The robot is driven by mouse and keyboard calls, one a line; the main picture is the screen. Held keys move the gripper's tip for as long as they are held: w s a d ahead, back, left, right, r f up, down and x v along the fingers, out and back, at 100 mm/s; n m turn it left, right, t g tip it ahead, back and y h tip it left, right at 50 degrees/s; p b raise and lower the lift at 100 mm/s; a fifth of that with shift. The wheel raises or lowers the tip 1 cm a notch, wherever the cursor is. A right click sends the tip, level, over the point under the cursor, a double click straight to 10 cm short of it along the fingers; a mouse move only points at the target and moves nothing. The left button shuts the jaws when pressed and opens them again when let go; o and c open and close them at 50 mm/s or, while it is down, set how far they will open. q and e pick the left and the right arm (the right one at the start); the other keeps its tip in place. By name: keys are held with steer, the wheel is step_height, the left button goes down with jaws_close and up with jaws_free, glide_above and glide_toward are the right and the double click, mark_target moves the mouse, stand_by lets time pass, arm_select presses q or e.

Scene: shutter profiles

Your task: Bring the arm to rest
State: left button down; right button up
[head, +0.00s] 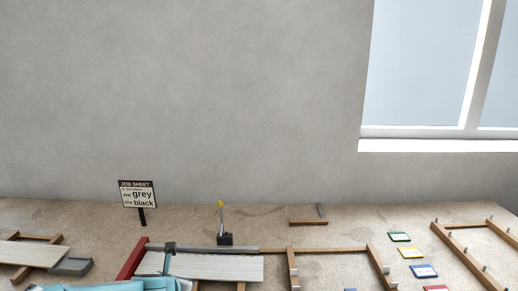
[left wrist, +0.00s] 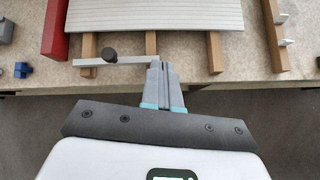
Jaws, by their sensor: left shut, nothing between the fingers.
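My left gripper (left wrist: 160,68) is shut and empty in the left wrist view, its grey fingers pressed together above the front edge of the bench. The fingertips are close to the end of a light bar with a black knob (left wrist: 110,54); I cannot tell whether they touch it. Beyond them a ribbed pale panel (left wrist: 150,14) lies on wooden rails. In the head view the panel (head: 215,268) lies right of a red block (head: 132,258), and a turquoise part at the bottom edge hides some of it. My right gripper is not in view.
A small blue piece (left wrist: 22,70) lies left. Open floor shows before the bench.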

arm_select(q)
steer(key=s+f+m+g+b, duration=0.1)
steer(key=s+f+m+g, duration=0.15)
steer(key=s+f, duration=0.4)
steer(key=s+d+f+m+g, duration=0.1)
steer(key=s+f+m, duration=0.25)
steer(key=f, duration=0.55)
steer(key=s+f+m+g+b, duration=0.1)
steer(key=s+f+m+g, duration=0.1)
steer(key=s+f+m, duration=0.45)
steer(key=s+d+f+m+g+h, duration=0.1)
steer(key=s+d+f+m, duration=0.2)
steer(key=s+m, duration=0.5)
steer(key=s+d+f+m+g+h, duration=0.2)
steer(key=s+d+f+m, duration=0.2)
steer(key=s+m, duration=0.4)
steer(key=m, duration=0.3)
steer(key=shift+f+h, duration=0.2)
steer(key=shift+h, duration=0.1)
steer(key=shift+d+g, duration=0.15)
steer(key=shift+g, duration=0.1)
steer(key=shift+s, duration=0.1)
